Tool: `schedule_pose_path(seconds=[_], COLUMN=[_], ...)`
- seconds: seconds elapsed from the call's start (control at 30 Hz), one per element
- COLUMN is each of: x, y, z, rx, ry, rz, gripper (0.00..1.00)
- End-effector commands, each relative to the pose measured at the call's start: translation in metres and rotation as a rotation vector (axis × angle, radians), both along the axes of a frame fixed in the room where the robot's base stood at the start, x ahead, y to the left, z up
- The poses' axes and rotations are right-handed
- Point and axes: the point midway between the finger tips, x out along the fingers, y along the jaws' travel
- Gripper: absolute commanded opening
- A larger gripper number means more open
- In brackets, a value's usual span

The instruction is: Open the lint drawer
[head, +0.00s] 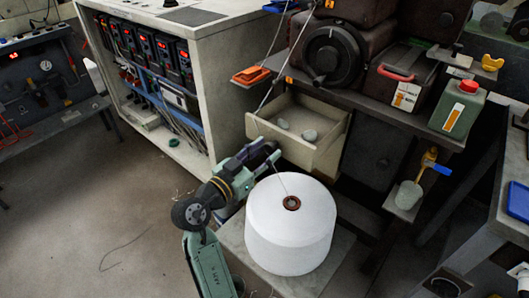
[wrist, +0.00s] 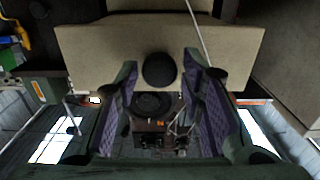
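The lint drawer (head: 318,158) is a beige box pulled out from under the dark machine, its open top showing two grey lumps (head: 310,135) inside. In the wrist view the pale drawer front (wrist: 95,45) spans the upper part, with a dark round knob (wrist: 160,69) at its lower edge. My gripper (head: 268,151) is at the left side of the drawer front in the head view. In the wrist view my gripper (wrist: 161,72) is open, one finger on each side of the knob, with visible gaps. The knob is hidden in the head view.
A large white thread cone (head: 290,232) stands on a pale board (head: 338,262) just below the drawer, close to my arm. A control cabinet (head: 222,75) stands left of the drawer. A green canister (head: 458,110) is on the bench at right.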

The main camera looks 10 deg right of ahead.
Motion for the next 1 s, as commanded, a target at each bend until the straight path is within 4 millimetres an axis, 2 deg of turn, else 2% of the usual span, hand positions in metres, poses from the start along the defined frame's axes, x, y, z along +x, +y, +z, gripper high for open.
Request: schedule_pose_path(seconds=[0.13, 0.4, 0.53, 1.0], x=[0.0, 0.0, -0.005, -0.06], y=[0.0, 0.0, 0.006, 0.078], z=[0.0, 0.0, 0.0, 0.0], rx=[0.001, 0.0, 0.001, 0.0], ry=[-0.001, -0.001, -0.001, 0.0], rz=[0.0, -0.001, 0.0, 0.004], gripper=[0.48, 0.48, 0.48, 0.48])
